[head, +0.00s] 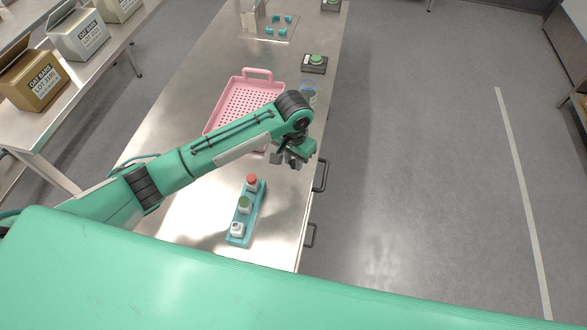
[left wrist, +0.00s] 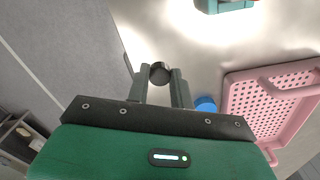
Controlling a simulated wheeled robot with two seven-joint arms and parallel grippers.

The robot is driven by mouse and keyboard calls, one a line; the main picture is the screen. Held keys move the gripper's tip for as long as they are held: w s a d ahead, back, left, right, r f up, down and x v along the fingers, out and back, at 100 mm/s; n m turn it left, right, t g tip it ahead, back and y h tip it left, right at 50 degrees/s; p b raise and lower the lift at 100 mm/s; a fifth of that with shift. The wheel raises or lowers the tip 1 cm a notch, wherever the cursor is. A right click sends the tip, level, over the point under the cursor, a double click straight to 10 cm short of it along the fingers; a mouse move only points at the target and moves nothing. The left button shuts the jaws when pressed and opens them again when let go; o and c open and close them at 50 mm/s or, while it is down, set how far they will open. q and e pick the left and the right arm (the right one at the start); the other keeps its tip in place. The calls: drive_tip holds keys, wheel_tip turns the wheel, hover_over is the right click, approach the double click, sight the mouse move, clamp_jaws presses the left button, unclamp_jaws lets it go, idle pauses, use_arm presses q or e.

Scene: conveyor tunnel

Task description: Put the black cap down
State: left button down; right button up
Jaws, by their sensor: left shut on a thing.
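My left gripper (head: 288,158) is above the metal table's right edge, in front of the pink tray. In the left wrist view its fingers (left wrist: 159,78) are shut on the round black cap (left wrist: 159,71), held at the fingertips. In the head view I cannot make out the cap. A teal rack (head: 258,205) nearer me holds a bottle with a red cap (head: 252,182), one with a green cap (head: 244,204) and a white bottle (head: 237,230) that looks uncapped. My right gripper is not in view.
The pink perforated tray (head: 212,118) lies behind my left arm. A clear container with blue (head: 308,92) stands at the table's right edge; a blue round top (left wrist: 205,104) shows in the left wrist view. A green button box (head: 315,62) is farther back. Bare metal lies around the rack.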

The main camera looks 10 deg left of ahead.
sight(294, 178)
use_arm(q)
wheel_tip(294, 178, down, 2)
wheel_tip(294, 178, down, 4)
drive_tip(key=shift+f+p, duration=0.1)
drive_tip(key=shift+p, duration=0.5)
drive_tip(key=shift+f, duration=0.2)
drive_tip(key=shift+f, duration=0.15)
drive_tip(key=c, duration=1.2)
unclamp_jaws()
wheel_tip(294, 178, up, 11)
drive_tip(key=shift+r+b, duration=0.1)
drive_tip(key=shift+b, duration=1.15)
drive_tip(key=shift+r, duration=0.6)
